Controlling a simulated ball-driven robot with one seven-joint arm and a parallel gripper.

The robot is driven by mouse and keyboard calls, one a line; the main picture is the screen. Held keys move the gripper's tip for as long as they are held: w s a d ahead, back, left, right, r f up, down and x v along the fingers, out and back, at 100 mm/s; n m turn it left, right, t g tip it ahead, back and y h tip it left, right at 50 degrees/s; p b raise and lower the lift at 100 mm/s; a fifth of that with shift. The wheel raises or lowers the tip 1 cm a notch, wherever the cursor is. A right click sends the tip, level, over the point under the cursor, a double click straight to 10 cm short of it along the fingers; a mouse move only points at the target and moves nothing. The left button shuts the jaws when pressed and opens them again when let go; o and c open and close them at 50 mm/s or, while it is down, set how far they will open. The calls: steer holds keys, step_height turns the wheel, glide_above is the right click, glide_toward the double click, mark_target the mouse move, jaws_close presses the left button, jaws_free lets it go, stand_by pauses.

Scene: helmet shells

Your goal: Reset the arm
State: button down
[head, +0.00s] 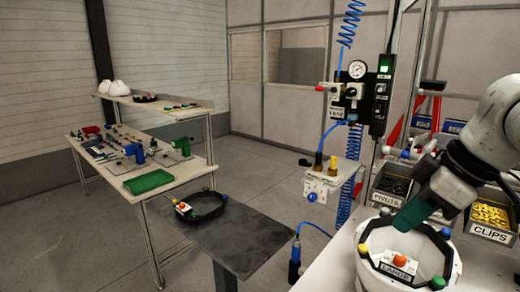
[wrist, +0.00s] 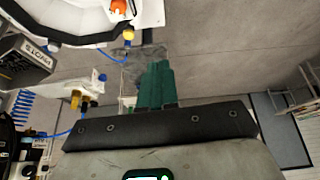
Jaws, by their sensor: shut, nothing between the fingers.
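My gripper (head: 412,214) is at the lower right of the head view, with its green fingers pointing down and left. It appears in front of the rim of a white round fixture (head: 450,270) marked LARGE; I cannot tell whether they touch. In the wrist view the green fingers (wrist: 156,84) lie together, shut, with nothing held between them. My grey and white arm reaches in from the right edge of the head view.
Bins of PIVOTS (head: 390,190) and CLIPS (head: 490,222) stand close beside my arm. A tool panel (head: 352,92) with a coiled blue hose hangs behind. A dark table (head: 238,240) with a black ring (head: 207,207) and a workbench (head: 110,178) stand left. Floor between is open.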

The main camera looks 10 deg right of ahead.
steer(key=w+a+f+m+t+y, duration=0.1)
steer(key=w+a+f+t+y, duration=0.1)
steer(key=w+a+f, duration=0.25)
steer(key=s+a+f+m, duration=0.3)
steer(key=f, duration=0.7)
steer(key=s+a+f+m, duration=0.2)
steer(key=a+f+m, duration=0.1)
steer(key=f, duration=0.8)
steer(key=s+d+f+m+g+h, duration=0.1)
steer(key=s+d+f+g+h, duration=0.1)
steer(key=s+f, duration=0.7)
steer(key=s+d+f+m+g+h+b, duration=0.1)
steer(key=s+d+f+g+h, duration=0.2)
steer(key=s+f, duration=0.6)
steer(key=s+d, duration=0.1)
steer(key=s, duration=0.5)
steer(key=shift+s+d, duration=0.3)
steer(key=shift+s, duration=0.05)
